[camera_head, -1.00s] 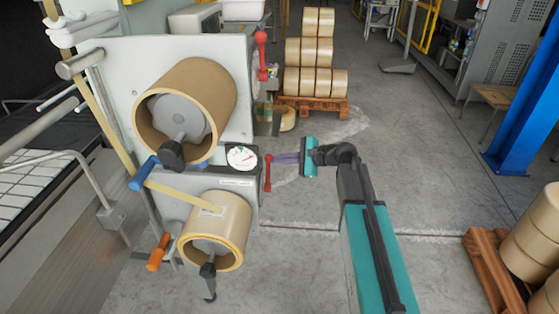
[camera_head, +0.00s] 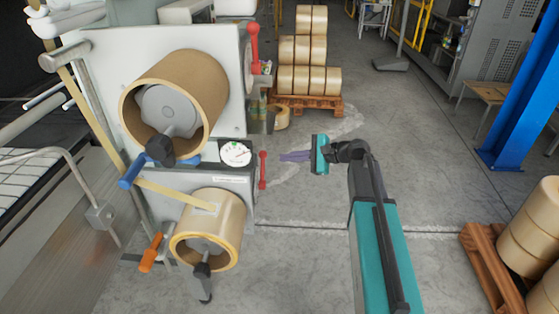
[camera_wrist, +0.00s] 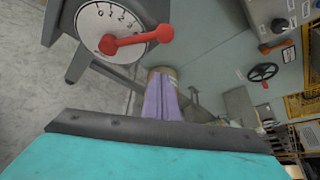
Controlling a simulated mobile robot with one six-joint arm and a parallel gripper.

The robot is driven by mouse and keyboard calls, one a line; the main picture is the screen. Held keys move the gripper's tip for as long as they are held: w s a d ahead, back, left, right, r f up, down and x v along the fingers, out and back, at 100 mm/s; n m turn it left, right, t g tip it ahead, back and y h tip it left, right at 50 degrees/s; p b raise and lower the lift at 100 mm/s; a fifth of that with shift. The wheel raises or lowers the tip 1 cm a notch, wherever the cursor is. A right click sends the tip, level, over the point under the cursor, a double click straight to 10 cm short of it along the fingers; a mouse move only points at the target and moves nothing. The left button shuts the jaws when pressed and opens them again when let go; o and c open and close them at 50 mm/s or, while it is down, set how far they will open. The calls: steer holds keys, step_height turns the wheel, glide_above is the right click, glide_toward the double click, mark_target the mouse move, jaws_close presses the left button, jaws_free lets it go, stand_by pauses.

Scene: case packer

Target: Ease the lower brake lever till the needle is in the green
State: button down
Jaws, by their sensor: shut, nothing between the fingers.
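The lower brake lever (camera_head: 263,170) is red and stands at the right edge of the lower grey panel. In the wrist view the lever (camera_wrist: 137,40) lies across a white numbered dial (camera_wrist: 112,18), its knob to the right. A round white gauge (camera_head: 236,153) sits left of the lever; its needle is too small to read against the green. My gripper (camera_head: 283,156), with purple fingers and a teal body, is right of the lever, apart from it. In the wrist view my gripper's fingers (camera_wrist: 160,90) are together and empty, below the lever.
A second red lever (camera_head: 254,45) is higher on the machine. A large brown roll (camera_head: 205,85) and a smaller tape roll (camera_head: 226,215) project from the panels. A pallet (camera_head: 315,104) with stacked rolls stands behind. The floor right of the machine is mostly clear.

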steer(key=shift+b+v, duration=0.3)
steer(key=shift+v, duration=2.15)
steer(key=shift+s, duration=0.1)
steer(key=s+a+f+n+g+h, duration=0.1)
steer(key=s+f+n+g+h, duration=0.1)
steer(key=s+f, duration=0.65)
steer(key=s+a+f+n+g+h, duration=0.1)
steer(key=s+f+n+g, duration=0.15)
steer(key=f, duration=1.05)
steer(key=s+a+f+n+g+h, duration=0.1)
steer(key=s+a+f+g+h, duration=0.1)
steer(key=s+f, duration=0.65)
steer(key=s+d+f+n+g+h, duration=0.2)
steer(key=s+f+n, duration=0.3)
steer(key=s+f, duration=0.5)
steer(key=s+d+f+n+g+h, duration=0.3)
steer(key=s+f, duration=0.6)
steer(key=s, duration=0.9)
steer(key=shift+d+f+n+h, duration=0.35)
steer(key=shift+d+n+h, duration=0.4)
steer(key=shift+n+h, duration=0.25)
steer(key=shift+a+g, duration=0.1)
steer(key=shift+g, duration=0.15)
